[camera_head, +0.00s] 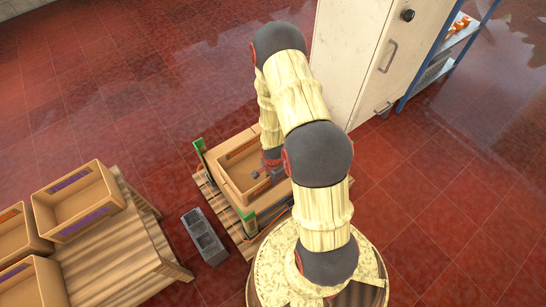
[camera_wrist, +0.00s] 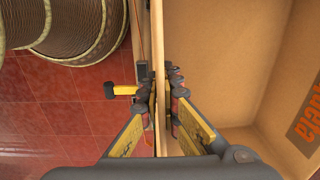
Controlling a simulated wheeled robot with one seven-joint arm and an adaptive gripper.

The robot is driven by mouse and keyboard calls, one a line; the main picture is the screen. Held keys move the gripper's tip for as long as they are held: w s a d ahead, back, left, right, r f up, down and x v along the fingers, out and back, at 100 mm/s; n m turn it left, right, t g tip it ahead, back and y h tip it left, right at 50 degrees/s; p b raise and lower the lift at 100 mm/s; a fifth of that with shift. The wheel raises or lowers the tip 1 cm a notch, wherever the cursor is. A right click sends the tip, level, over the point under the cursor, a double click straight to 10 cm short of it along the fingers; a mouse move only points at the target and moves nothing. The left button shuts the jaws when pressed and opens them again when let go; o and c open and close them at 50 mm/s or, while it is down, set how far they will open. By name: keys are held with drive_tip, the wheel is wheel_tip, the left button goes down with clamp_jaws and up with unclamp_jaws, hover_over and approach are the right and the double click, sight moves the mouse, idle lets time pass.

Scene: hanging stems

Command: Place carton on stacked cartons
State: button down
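An open-topped tan carton (camera_head: 229,190) sits over a wooden pallet in the middle of the head view, partly hidden by my arm. I cannot tell how many cartons are under it. My gripper (camera_head: 268,170) reaches down to its right part. In the wrist view, my gripper (camera_wrist: 163,92) has one finger on each side of an upright carton wall (camera_wrist: 157,40), with the fingertips closed in against it. The carton's inside (camera_wrist: 215,70) lies to the right, with an orange printed label on its far right wall.
A slatted wooden table (camera_head: 110,260) at the left holds several open cartons, one of them (camera_head: 80,203) near its back edge. Green-topped posts (camera_head: 200,146) stand at pallet corners. A white cabinet (camera_head: 350,60) stands behind.

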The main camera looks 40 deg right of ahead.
wheel_tip(320, 180, down, 2)
drive_tip(key=shift+s+d+f+b, duration=0.1)
drive_tip(key=shift+f+b, duration=0.15)
drive_tip(key=shift+b, duration=0.55)
drive_tip(key=b, duration=0.6)
hover_over(273, 200)
drive_tip(key=shift+f, duration=4.9)
drive_tip(key=shift+f, duration=0.15)
drive_tip(key=c, duration=2)
unclamp_jaws()
drive_tip(key=shift+c, duration=0.2)
